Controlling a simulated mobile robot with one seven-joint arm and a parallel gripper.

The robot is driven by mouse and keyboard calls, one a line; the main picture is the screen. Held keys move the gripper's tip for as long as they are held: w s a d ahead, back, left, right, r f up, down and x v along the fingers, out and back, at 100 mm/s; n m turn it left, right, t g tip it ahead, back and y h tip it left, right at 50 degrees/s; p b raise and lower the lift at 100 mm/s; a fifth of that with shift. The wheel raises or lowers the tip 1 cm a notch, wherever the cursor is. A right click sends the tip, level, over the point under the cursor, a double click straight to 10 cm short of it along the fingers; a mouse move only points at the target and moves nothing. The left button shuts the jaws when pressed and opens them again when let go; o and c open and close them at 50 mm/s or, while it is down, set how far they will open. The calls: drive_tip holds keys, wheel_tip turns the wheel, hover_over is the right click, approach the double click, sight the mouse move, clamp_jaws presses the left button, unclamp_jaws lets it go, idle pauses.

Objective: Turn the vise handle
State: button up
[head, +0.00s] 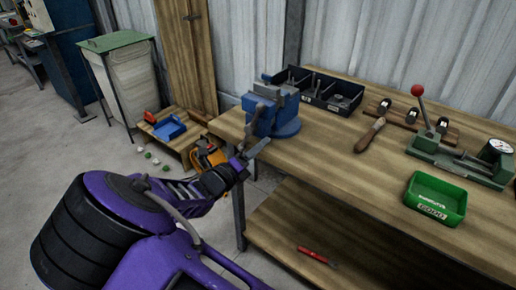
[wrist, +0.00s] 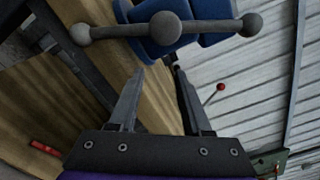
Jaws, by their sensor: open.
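The blue vise (head: 272,112) is mounted at the left front corner of the wooden workbench (head: 340,150). Its handle (wrist: 205,26), a grey bar with a round knob at each end and a larger round hub in the middle, spans the top of the wrist view. The blue vise body (wrist: 190,38) shows behind it. My gripper (wrist: 157,75) is open and empty, with its two fingertips just short of the hub and apart from the bar in the picture. In the head view my gripper (head: 254,153) is at the vise's front, partly hiding the handle there.
A black bin tray (head: 318,92), a wooden-handled tool (head: 370,135), a green press with a red-knobbed lever (head: 455,160) and a green box (head: 435,198) are on the bench. A red tool (head: 318,257) lies on the lower shelf. Open floor is at left.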

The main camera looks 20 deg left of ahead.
drive_tip(key=p+v, duration=0.2)
drive_tip(key=v, duration=1.5)
drive_tip(key=shift+s, duration=0.2)
drive_tip(key=shift+a, duration=0.1)
